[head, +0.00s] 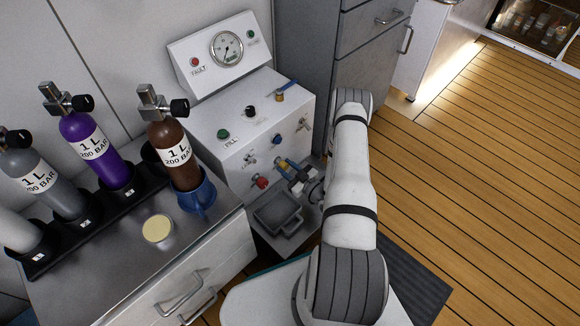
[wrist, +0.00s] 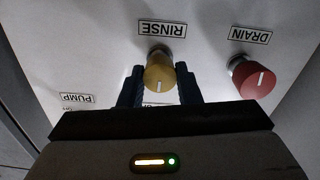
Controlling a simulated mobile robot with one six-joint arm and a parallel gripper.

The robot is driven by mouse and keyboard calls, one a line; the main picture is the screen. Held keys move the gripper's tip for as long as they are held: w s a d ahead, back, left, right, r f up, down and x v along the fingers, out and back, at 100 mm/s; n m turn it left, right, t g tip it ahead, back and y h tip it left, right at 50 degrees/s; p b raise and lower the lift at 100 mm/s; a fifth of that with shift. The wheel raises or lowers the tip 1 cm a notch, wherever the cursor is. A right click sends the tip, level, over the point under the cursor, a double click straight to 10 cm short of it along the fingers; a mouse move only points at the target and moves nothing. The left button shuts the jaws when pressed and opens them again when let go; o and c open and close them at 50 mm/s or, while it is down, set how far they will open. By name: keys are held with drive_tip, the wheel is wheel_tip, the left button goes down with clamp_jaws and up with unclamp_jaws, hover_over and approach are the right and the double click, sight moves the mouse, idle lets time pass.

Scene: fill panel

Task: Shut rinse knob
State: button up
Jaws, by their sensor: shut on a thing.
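The rinse knob (wrist: 159,74) is a round yellow knob with a white line on its face, next to the RINSE label (wrist: 162,29) in the wrist view. The label reads upside down there, and the knob's white line points down the picture. My gripper (wrist: 160,88) is shut on the knob, one blue finger on each side of it. In the head view my gripper (head: 292,170) reaches the lower front of the white panel (head: 245,118); the knob shows there only in small part.
The red drain knob (wrist: 257,79) is close beside the rinse knob. A PUMP label (wrist: 77,99) is on the other side. A grey sink (head: 277,214) is below the panel. Gas cylinders and a blue cup (head: 198,195) stand on the counter to the left. Wooden floor is clear at right.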

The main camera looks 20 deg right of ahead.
drive_tip(key=shift+w+r, duration=0.1)
drive_tip(key=shift+w, duration=0.15)
drive_tip(key=o, duration=0.9)
drive_tip(key=shift+o, duration=0.3)
drive_tip(key=shift+s, duration=0.1)
